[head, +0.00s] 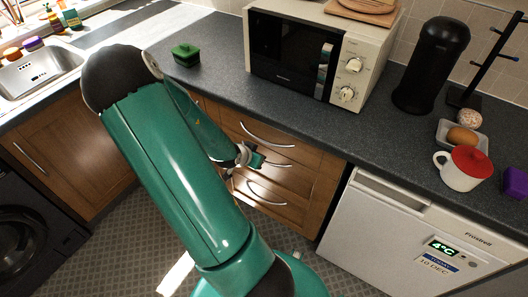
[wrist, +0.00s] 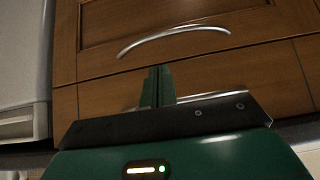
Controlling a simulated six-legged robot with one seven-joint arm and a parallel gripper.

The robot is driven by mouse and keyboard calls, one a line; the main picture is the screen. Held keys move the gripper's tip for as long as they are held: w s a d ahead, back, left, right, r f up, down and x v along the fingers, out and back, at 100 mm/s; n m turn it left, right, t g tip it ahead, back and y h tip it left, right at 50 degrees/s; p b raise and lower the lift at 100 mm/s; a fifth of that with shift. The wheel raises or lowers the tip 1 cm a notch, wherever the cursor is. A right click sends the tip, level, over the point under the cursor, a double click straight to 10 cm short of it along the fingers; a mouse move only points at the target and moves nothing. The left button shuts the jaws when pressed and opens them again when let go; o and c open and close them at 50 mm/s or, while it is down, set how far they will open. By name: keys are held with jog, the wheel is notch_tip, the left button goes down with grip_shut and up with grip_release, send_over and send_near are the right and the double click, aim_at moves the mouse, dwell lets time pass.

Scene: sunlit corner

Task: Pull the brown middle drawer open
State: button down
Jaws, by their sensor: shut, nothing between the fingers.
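The brown middle drawer (head: 296,172) is in the wooden drawer stack under the counter, between a top and a bottom drawer. Its front looks flush with the others. Its curved silver handle (head: 279,162) is partly hidden by my gripper (head: 252,158), at the handle's left part in the head view. In the wrist view, which looks upside down, my shut gripper (wrist: 157,82) points at the drawer front, with nothing between the fingers. A silver strip, likely the middle handle (wrist: 215,98), crosses at the fingers. I cannot tell whether they touch it.
The top handle (head: 268,134) is just above and the bottom handle (head: 265,195) below; a curved handle also shows in the wrist view (wrist: 172,38). A white fridge (head: 395,235) stands to the right. The counter (head: 225,88) overhangs, holding a microwave (head: 290,55). Patterned floor lies in front.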

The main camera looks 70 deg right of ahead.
send_near(271, 157)
jog(key=x, duration=0.5)
jog(key=shift+d+f, duration=0.2)
jog(key=shift+f, duration=0.05)
jog(key=shift+w+a, duration=0.1)
jog(key=shift+a, duration=0.05)
dwell(0.4)
